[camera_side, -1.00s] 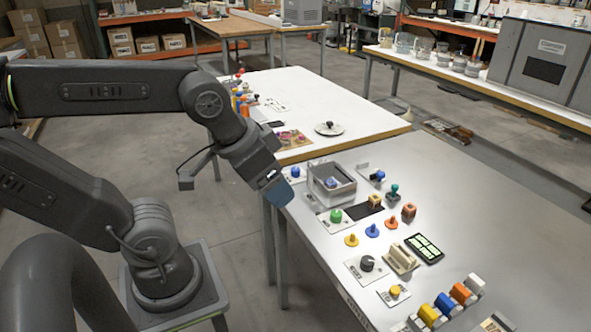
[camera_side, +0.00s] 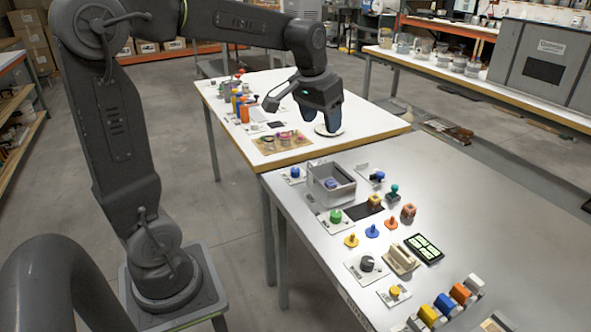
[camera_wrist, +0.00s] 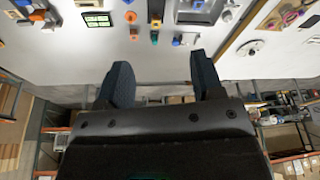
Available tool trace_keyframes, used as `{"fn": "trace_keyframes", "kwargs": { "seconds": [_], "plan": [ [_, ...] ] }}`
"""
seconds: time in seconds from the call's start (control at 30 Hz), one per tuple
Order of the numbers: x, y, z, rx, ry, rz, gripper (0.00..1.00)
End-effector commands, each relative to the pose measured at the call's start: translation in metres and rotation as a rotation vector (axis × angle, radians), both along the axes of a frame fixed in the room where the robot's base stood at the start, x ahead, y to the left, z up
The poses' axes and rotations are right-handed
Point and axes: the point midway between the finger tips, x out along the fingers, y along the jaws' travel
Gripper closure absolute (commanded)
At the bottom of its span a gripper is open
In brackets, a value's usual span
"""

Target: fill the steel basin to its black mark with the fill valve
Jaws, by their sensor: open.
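The steel basin (camera_side: 341,197) is a grey open box at the far-left end of the near metal table, with something blue inside. I cannot make out its black mark or a water level. A blue-handled fitting (camera_side: 377,176) stands just right of it, and a blue knob on a plate (camera_side: 294,173) to its left; I cannot tell which is the fill valve. My gripper (camera_side: 321,122) is open and empty, above the far white table beyond the basin. Its spread fingers also show in the wrist view (camera_wrist: 158,62), with nothing between them.
A green knob (camera_side: 335,216), several coloured pegs and blocks, a dark dial (camera_side: 367,264) and a lit green panel (camera_side: 424,248) are on the near table. A round white plate (camera_side: 329,130) lies below my gripper.

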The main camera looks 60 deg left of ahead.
Motion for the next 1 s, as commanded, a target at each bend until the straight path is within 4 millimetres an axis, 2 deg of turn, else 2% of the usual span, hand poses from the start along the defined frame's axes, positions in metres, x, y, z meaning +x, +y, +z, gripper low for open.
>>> {"fn": "trace_keyframes", "kwargs": {
  "seconds": [0.03,0.1,0.23,0.4,0.53,0.63,0.73,1.0],
  "plan": [
    [0.018,0.023,-0.009,-0.008,0.029,0.034,0.39],
    [0.038,0.052,-0.020,-0.018,0.060,0.073,0.39],
    [0.067,0.111,-0.049,-0.040,0.113,0.143,0.39],
    [0.087,0.189,-0.101,-0.078,0.180,0.232,0.39],
    [0.089,0.238,-0.140,-0.106,0.218,0.286,0.39],
    [0.087,0.262,-0.163,-0.120,0.237,0.315,0.39],
    [0.084,0.276,-0.176,-0.130,0.247,0.330,0.39],
    [0.083,0.280,-0.202,-0.135,0.253,0.335,0.39]
  ]
}}
